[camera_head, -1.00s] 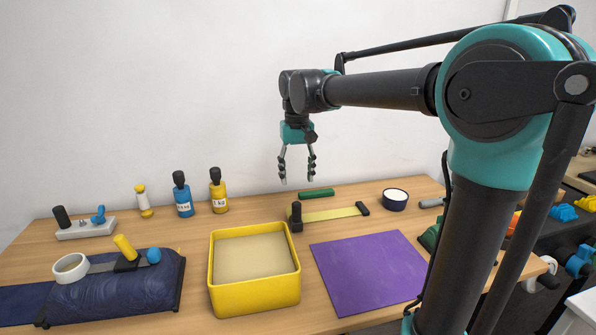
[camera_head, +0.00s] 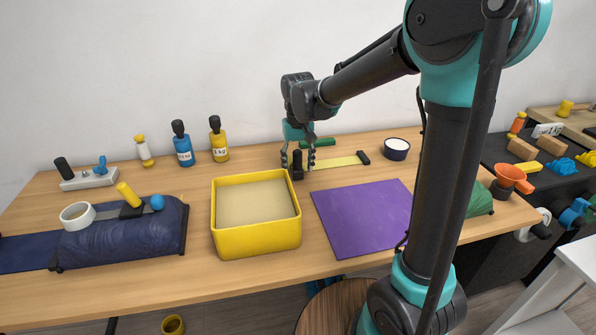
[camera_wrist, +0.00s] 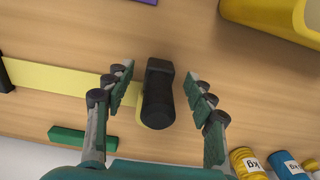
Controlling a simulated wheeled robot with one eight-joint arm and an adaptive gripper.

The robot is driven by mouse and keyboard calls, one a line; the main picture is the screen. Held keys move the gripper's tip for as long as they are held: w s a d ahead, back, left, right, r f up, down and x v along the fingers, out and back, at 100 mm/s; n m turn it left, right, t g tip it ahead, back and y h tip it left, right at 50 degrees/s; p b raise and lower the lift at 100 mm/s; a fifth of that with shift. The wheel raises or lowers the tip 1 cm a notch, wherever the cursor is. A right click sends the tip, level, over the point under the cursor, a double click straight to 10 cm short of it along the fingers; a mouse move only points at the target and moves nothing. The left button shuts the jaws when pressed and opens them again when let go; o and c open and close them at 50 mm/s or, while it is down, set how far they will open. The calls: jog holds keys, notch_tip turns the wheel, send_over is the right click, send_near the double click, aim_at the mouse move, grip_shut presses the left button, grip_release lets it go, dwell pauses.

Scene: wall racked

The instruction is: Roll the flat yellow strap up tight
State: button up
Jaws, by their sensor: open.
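The yellow strap (camera_head: 335,162) lies flat on the table, stretched out to a small black end piece (camera_head: 363,157) at its right. Its left end meets an upright black handle (camera_head: 297,165). In the wrist view the strap (camera_wrist: 55,79) runs left from the black handle (camera_wrist: 158,88), and a yellow rounded part shows at the handle's side. My gripper (camera_head: 298,169) is open, with its fingers on either side of the handle; in the wrist view the gripper (camera_wrist: 160,95) shows a gap on both sides. Whether a finger touches the handle or strap, I cannot tell.
A green bar (camera_head: 317,142) lies just behind the strap. A yellow bin (camera_head: 256,239) stands front left, a purple mat (camera_head: 362,215) front right, and a dark round tub (camera_head: 396,150) to the right. Blue (camera_head: 183,146) and yellow (camera_head: 218,140) weights stand back left.

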jog(key=shift+f, duration=1.2)
jog(key=shift+c, duration=0.3)
grip_shut()
